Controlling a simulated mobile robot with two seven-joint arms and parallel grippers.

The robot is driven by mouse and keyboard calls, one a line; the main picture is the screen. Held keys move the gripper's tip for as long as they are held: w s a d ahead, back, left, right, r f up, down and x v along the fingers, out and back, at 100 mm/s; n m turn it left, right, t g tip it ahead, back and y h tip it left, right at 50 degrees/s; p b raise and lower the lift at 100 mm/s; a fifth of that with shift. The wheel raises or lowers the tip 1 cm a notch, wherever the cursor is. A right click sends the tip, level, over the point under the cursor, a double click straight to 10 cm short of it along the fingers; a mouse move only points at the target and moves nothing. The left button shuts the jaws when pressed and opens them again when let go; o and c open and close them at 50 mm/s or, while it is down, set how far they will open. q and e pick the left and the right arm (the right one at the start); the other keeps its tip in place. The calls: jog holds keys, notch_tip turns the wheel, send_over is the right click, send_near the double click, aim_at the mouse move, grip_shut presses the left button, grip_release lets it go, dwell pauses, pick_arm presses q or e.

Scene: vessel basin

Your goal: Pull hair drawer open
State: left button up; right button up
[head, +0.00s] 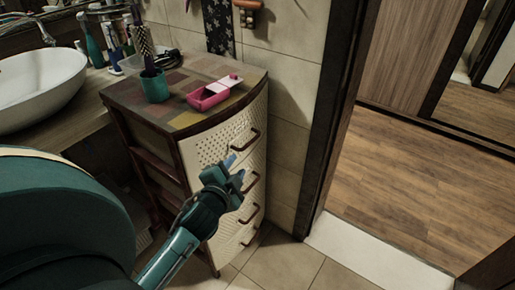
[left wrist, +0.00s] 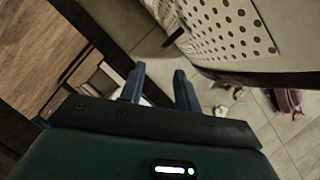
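A cabinet (head: 170,128) with a stack of cream, perforated drawer fronts (head: 212,146) stands beside the sink. Each front has a dark bar handle; the top handle (head: 246,141) and the second handle (head: 251,184) are nearest my gripper. All drawers look closed, and no label shows which is the hair drawer. My left gripper (head: 237,168) is in front of the upper drawers, between those two handles in the picture. In the left wrist view its fingers (left wrist: 158,88) are apart with nothing between them, and a perforated drawer front (left wrist: 226,28) shows at upper right. My right gripper is out of view.
On the cabinet top are a pink open box (head: 209,96) and a green cup (head: 154,86) with a brush. A white basin (head: 38,88) is at left. A dark door frame (head: 330,120) stands right of the cabinet. Tiled floor (head: 285,262) in front is clear.

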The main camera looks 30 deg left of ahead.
aim_at(247, 147)
pick_arm(q)
jog(key=x, duration=1.3)
jog(key=shift+a+r+b, duration=0.2)
jog(key=shift+a+b, duration=0.05)
jog(key=shift+b, duration=0.05)
jog(key=shift+c, duration=0.4)
grip_shut()
